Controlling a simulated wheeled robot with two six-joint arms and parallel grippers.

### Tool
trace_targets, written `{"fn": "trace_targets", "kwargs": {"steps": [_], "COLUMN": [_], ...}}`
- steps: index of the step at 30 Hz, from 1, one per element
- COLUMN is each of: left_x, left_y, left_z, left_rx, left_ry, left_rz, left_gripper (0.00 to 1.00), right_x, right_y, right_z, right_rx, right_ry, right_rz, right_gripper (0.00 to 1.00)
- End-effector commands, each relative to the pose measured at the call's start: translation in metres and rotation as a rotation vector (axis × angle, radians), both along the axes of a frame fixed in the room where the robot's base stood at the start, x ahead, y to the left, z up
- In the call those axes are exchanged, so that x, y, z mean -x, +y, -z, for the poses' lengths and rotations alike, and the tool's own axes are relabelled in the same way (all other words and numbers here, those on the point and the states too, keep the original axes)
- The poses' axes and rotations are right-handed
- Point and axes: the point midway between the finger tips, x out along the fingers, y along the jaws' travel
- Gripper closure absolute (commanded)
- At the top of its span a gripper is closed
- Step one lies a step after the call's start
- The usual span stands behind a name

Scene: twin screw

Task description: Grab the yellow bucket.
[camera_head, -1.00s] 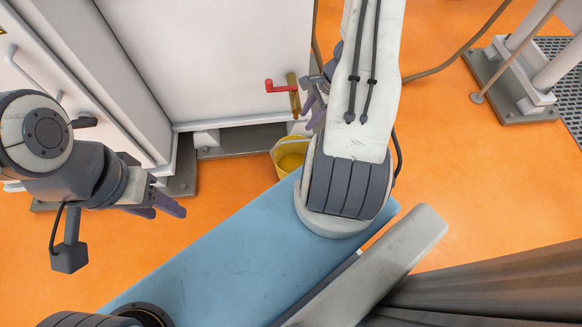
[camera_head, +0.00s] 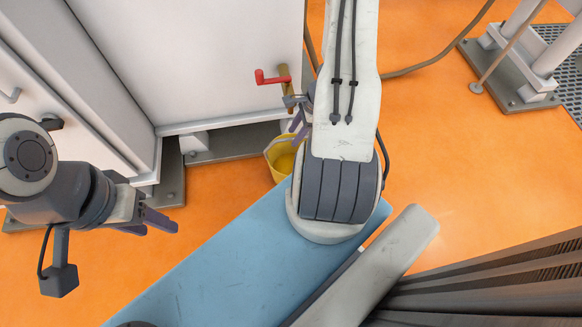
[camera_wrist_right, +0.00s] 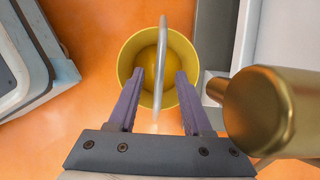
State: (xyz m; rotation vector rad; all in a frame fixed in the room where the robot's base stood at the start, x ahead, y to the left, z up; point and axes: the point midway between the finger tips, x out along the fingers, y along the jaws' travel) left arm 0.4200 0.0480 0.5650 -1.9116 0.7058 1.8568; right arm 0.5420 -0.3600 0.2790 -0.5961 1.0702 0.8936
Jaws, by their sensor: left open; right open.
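The yellow bucket (camera_head: 281,160) stands on the orange floor beside the white cabinet, partly hidden by my right arm. In the right wrist view, I look down into the round bucket (camera_wrist_right: 128,58). Its pale handle (camera_wrist_right: 162,62) stands up across the opening. My right gripper (camera_wrist_right: 158,78) is open, its purple fingers either side of the handle in the picture; I cannot tell whether they are level with it. In the head view, the right gripper (camera_head: 297,122) is above the bucket. My left gripper (camera_head: 160,226) is open and empty over the floor at left.
A brass pipe (camera_wrist_right: 262,112) is close to the right of my right gripper. In the head view, a red-handled valve (camera_head: 272,77) is on it at the white cabinet (camera_head: 200,60). A metal stand (camera_head: 510,85) is at the right. Open orange floor (camera_head: 440,150) lies between.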

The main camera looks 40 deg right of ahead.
Motion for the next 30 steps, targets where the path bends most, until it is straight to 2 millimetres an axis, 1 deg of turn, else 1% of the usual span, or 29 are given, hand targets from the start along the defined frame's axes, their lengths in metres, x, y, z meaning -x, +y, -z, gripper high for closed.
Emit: {"fn": "trace_targets", "kwargs": {"steps": [1, 2, 10, 11, 12, 14, 15, 30], "left_x": [0.0000, 0.0000, 0.0000, 0.0000, 0.0000, 0.0000, 0.0000, 0.0000], "left_y": [0.0001, 0.0000, 0.0000, 0.0000, 0.0000, 0.0000, 0.0000, 0.0000], "left_z": [0.0065, 0.0072, 0.0061, 0.0060, 0.0060, 0.0060, 0.0060, 0.0061], "left_rx": [0.000, 0.000, 0.000, 0.000, 0.000, 0.000, 0.000, 0.000], "left_ry": [0.000, 0.000, 0.000, 0.000, 0.000, 0.000, 0.000, 0.000], "left_rz": [0.000, 0.000, 0.000, 0.000, 0.000, 0.000, 0.000, 0.000], "left_gripper": [0.50, 0.50, 0.50, 0.50, 0.50, 0.50, 0.50, 0.50], "right_x": [-0.0009, -0.0014, -0.0026, -0.0026, -0.0025, -0.0025, -0.0025, -0.0025], "right_y": [0.0021, 0.0028, 0.0042, 0.0042, 0.0041, 0.0041, 0.0041, 0.0038], "right_z": [0.0076, 0.0087, 0.0080, 0.0080, 0.0080, 0.0080, 0.0080, 0.0079], "right_rx": [0.000, 0.000, 0.000, 0.000, 0.000, 0.000, 0.000, 0.001], "right_ry": [0.000, 0.001, 0.000, 0.000, 0.000, 0.000, 0.000, -0.001], "right_rz": [-0.002, -0.004, -0.003, -0.003, -0.003, -0.003, -0.003, -0.003], "right_gripper": [0.50, 0.50, 0.50, 0.58, 0.73, 0.96, 1.00, 1.00]}}
